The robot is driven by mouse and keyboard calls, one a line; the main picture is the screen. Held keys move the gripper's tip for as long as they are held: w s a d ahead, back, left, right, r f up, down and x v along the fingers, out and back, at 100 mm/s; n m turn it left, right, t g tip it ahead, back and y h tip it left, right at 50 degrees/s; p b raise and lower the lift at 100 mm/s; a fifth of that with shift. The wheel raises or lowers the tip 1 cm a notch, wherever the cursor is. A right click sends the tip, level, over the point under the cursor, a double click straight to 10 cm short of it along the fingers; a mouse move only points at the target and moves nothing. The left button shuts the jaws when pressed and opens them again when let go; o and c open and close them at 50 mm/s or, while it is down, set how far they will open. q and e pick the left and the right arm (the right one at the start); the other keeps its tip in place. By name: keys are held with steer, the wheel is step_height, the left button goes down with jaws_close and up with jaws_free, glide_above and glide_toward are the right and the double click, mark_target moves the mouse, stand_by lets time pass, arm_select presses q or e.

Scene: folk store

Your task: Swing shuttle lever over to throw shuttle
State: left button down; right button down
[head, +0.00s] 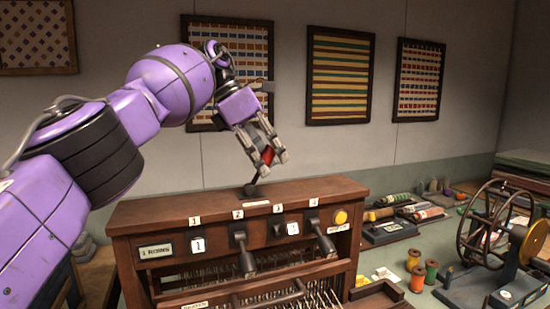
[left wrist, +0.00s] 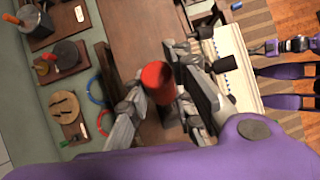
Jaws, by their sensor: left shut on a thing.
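The shuttle lever has a red handle (head: 267,156) on a dark rod that rises from a pivot (head: 250,190) on top of the wooden console (head: 150,212). The lever leans to the right in the head view. My left gripper (head: 273,163) is shut on the red handle, with its fingers pointing down around it. In the left wrist view the red handle (left wrist: 157,75) sits between the two grey fingers (left wrist: 160,88). The fingers partly hide the handle. My right gripper is not seen clearly in either view.
The console front has two dark levers (head: 245,262), numbered tags and a yellow button (head: 341,217). At right stand a spinning wheel (head: 487,225), thread spools (head: 431,272) and a rack of rolls (head: 390,232). Framed textiles (head: 340,75) hang on the wall behind. Air above the console is clear.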

arm_select(q)
steer(key=shift+r, duration=0.25)
steer(key=c, duration=1.9)
jaws_free()
steer(key=shift+w, duration=0.1)
steer(key=o, duration=0.3)
steer(key=shift+f, duration=0.2)
steer(key=shift+r, duration=0.1)
steer(key=shift+a+r, duration=0.3)
steer(key=shift+r, duration=0.2)
steer(key=a, duration=1.2)
steer(key=shift+s+f, duration=0.1)
steer(key=shift+s, duration=0.15)
